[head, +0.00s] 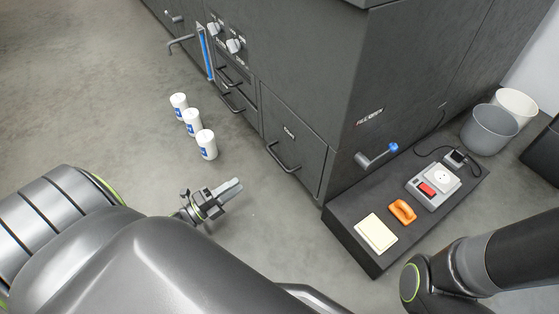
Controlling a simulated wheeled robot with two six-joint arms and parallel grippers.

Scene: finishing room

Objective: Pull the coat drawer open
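A dark grey cabinet carries a large drawer front (291,142) on its left face, with a small white label too small to read for certain. A dark bar handle (284,160) sits on this front, which looks flush with the cabinet. Smaller fronts with handles (232,104) are farther along the same face. I cannot tell for certain which is the coat drawer. My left gripper (236,187) is above the floor, left of and below the large front's handle, and apart from it. Its fingers look together and empty. My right gripper is out of view.
Three white bottles (206,145) stand on the floor left of the cabinet. A low dark platform (354,260) on the right holds a cream block, an orange item (403,211) and a grey switch box (433,186). Two bins (487,131) stand beyond.

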